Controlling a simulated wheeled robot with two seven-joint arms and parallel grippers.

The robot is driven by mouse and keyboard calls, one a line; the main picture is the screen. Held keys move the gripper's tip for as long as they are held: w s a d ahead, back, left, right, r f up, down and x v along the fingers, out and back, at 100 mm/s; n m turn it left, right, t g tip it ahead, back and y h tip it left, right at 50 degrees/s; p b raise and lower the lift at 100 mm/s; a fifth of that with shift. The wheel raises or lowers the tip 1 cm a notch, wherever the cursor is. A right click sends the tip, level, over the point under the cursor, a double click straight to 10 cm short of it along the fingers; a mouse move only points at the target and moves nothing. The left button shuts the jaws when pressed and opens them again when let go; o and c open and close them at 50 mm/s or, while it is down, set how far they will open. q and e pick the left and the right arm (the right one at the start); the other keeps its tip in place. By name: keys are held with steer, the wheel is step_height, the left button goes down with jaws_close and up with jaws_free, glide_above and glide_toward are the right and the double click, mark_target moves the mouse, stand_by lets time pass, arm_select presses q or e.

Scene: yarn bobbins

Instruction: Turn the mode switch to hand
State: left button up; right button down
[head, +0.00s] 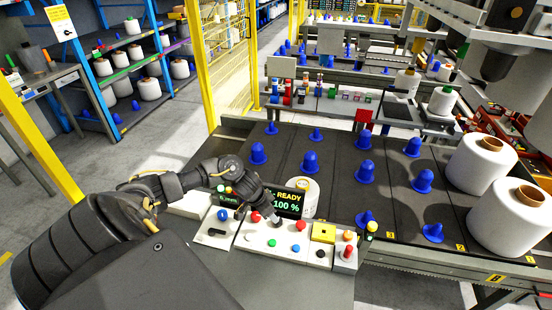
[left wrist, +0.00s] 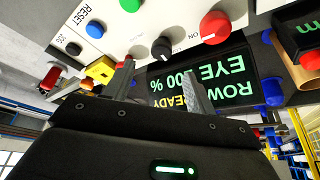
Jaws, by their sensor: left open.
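A white control panel (head: 262,234) with coloured buttons stands at the table's front edge. My left gripper (head: 274,217) reaches it from above. In the left wrist view its two fingers (left wrist: 159,80) are apart and empty. A black rotary knob (left wrist: 163,48) sits on the panel just beyond the fingertips, roughly in line with the gap, apart from them. A second black knob (left wrist: 73,48) is farther left in that view and also shows in the head view (head: 320,253). The lettering is too small or inverted to tell which knob is the mode switch. My right gripper is out of view.
A dark display (head: 288,203) reading READY 100 % stands directly behind the panel. Red (left wrist: 215,27) and green (left wrist: 130,4) buttons flank the knob. A yellow box (head: 323,233) is at the panel's right. Blue cones (head: 365,171) and white bobbins (head: 480,163) stand behind.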

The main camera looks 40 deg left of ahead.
arm_select(q)
steer(key=x, duration=0.3)
steer(key=shift+w+r, duration=0.15)
steer(key=shift+w, duration=0.15)
steer(key=x, duration=0.3)
steer(key=shift+w, duration=0.1)
steer(key=shift+f, duration=0.65)
steer(key=shift+w+f, duration=0.3)
steer(key=shift+f, duration=0.2)
steer(key=shift+s+r, duration=0.1)
steer(key=shift+s, duration=0.05)
steer(key=shift+c, duration=1.4)
steer(key=c, duration=0.7)
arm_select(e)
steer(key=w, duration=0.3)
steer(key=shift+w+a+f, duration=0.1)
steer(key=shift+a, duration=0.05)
